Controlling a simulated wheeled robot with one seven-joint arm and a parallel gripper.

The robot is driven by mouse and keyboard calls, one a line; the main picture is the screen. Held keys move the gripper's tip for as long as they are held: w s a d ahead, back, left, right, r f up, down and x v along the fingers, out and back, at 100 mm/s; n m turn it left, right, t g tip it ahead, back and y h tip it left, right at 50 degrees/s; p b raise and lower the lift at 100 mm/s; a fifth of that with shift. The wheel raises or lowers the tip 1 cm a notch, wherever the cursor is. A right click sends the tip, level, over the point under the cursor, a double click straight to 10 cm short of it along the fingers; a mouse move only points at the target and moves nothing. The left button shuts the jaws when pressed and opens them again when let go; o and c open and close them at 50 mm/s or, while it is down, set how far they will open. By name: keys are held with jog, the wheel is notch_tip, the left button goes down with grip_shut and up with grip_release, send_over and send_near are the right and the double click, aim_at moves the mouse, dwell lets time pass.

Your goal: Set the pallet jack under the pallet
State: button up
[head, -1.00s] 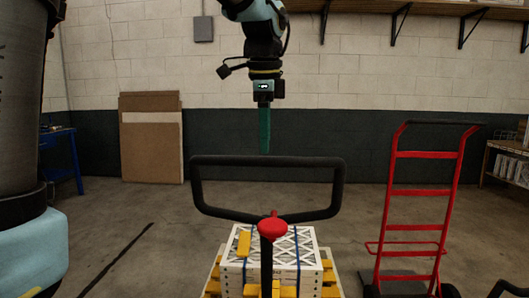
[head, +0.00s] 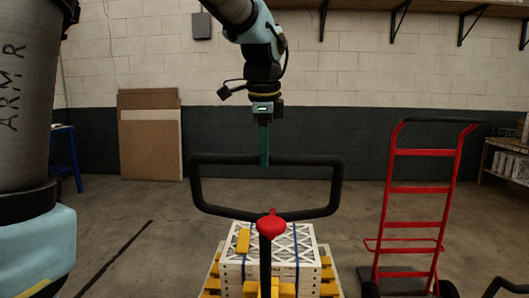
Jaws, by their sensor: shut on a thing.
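The pallet jack's black loop handle (head: 318,161) stands upright close in front of me, with a red knob (head: 270,224) at the base of the loop. My gripper (head: 264,158) points straight down and its green fingers are shut on the handle's top bar, near the middle. Beyond the handle's shaft, the wooden pallet (head: 211,285) sits on the floor with a stack of boxed filters (head: 305,262) strapped in blue on it. Yellow parts (head: 284,290) show at the front of the stack. The jack's forks and lower body are mostly hidden below the frame.
A red hand truck (head: 419,190) stands on the right. Cardboard panels (head: 150,135) lean on the back wall. A blue table (head: 64,158) is at the left and a shelf (head: 509,163) at the far right. Open floor lies left of the pallet.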

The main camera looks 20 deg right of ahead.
grip_shut()
dwell(0.9)
